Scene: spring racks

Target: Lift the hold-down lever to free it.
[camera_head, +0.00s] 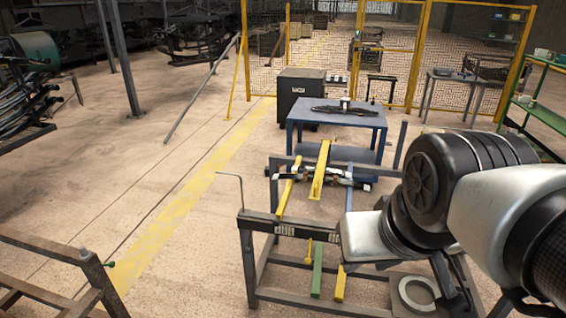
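A dark metal rack frame (250,268) stands in front of me, with several coloured bars on it. A yellow bar (320,172) rises at its far side, tilted up and away from me. A second, thinner yellow bar (285,199) slopes at the left of it. Shorter yellow (340,284) and green (318,270) bars hang below the front rail. I cannot tell for sure which bar is the hold-down lever. My arm comes in from the right and covers the rack's right part. My gripper's fingers do not show, and no contact with a bar can be seen.
A blue table (345,116) with dark items on it stands behind the rack, before a dark cabinet (300,92). Another dark frame (50,253) is at lower left. The floor between is clear.

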